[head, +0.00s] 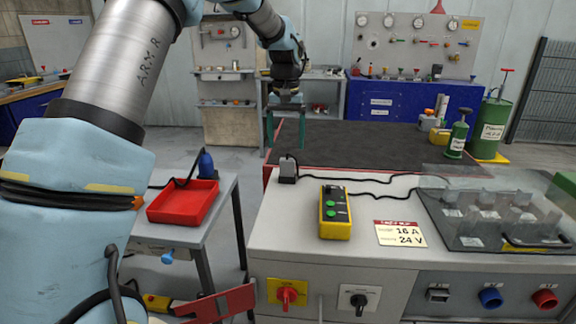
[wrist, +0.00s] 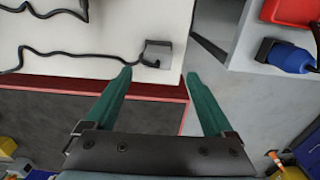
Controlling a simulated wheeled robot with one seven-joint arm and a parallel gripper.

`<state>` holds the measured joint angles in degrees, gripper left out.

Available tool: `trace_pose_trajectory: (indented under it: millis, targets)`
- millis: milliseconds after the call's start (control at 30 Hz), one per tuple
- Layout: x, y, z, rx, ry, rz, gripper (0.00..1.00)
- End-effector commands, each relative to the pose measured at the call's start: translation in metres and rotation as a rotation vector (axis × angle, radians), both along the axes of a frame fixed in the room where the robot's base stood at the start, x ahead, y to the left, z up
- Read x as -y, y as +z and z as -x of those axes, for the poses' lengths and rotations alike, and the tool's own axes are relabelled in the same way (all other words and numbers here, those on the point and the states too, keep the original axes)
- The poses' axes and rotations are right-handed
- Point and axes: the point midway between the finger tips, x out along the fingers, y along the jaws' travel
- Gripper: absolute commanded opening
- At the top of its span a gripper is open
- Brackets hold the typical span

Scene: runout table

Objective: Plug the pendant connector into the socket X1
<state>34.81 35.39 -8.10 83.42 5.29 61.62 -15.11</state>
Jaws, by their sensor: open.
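A yellow pendant box (head: 335,213) with green buttons lies on the grey bench top. A small grey block-shaped connector (head: 288,170) with a black cable sits near the bench's back left corner. It also shows in the wrist view (wrist: 158,54), just beyond my fingertips. The front panel has a rectangular grey socket (head: 438,296), a blue round socket (head: 491,298) and a red round socket (head: 545,299). I cannot read which is X1. My gripper (head: 286,138) is open and empty, above and behind the grey connector; its green fingers (wrist: 158,76) show apart in the wrist view.
A red tray (head: 184,202) and a blue connector (head: 206,164) with a cable are on the left side table. A clear cover (head: 500,215) is at the bench's right. A yellow-red switch (head: 287,293) and a black switch (head: 359,300) stick out of the front panel.

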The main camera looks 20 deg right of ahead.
Motion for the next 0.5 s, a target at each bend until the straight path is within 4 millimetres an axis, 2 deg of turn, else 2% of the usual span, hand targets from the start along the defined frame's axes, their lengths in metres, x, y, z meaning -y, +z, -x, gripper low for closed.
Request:
trace_pose_trajectory:
  millis: [100, 367, 500]
  targets:
    - [0.000, -0.017, 0.000, -0.002, -0.001, -0.001, 0.88]
    - [0.000, -0.036, 0.002, -0.002, -0.001, -0.002, 0.88]
    - [0.001, -0.056, 0.006, -0.004, 0.000, -0.002, 0.88]
